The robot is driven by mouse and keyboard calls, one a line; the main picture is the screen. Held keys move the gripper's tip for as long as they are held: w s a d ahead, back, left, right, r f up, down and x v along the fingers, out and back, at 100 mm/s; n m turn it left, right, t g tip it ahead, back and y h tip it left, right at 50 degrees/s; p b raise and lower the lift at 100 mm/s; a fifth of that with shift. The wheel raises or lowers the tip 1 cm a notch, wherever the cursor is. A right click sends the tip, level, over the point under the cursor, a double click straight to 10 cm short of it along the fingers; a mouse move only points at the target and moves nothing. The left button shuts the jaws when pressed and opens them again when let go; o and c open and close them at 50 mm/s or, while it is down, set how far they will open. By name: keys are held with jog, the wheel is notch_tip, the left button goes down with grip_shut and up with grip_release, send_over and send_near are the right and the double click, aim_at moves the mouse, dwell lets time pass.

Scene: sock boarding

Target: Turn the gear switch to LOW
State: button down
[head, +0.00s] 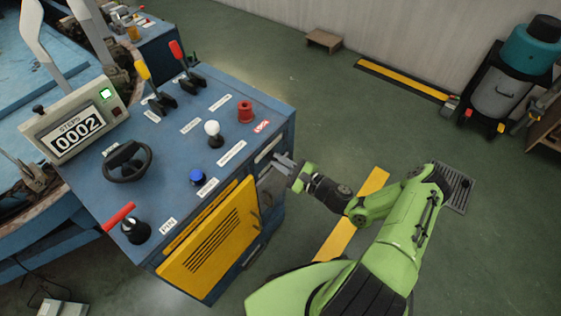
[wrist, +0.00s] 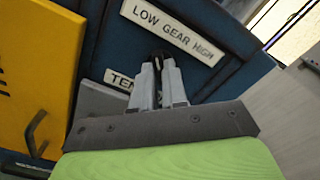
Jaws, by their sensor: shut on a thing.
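The gear switch (wrist: 158,60) is a small dark part on the blue console's side, below a white plate (wrist: 173,30) reading LOW GEAR HIGH. In the wrist view, LOW is at the plate's left end and HIGH at its right. My gripper (wrist: 159,78) is shut on the switch, with one grey finger on each side. Only the switch's dark top shows between the fingertips, so its exact setting is hard to tell. In the head view, my gripper (head: 280,161) reaches the console's right side from the right, and the switch is hidden there.
The blue console (head: 270,105) carries levers, knobs, a black handwheel (head: 128,161) and a counter (head: 75,132) reading 0002. A yellow door (head: 212,243) with a handle is left of my gripper. Another label, partly hidden, starts with TEN (wrist: 118,78). Open floor lies right of the console.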

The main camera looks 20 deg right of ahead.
jog(key=shift+n, duration=0.5)
jog(key=c, duration=1.2)
grip_release()
jog(key=shift+o, duration=0.2)
jog(key=p+v, duration=0.2)
jog(key=v, duration=1.3)
jog(key=shift+s+d, duration=0.25)
jog(key=shift+s, duration=0.1)
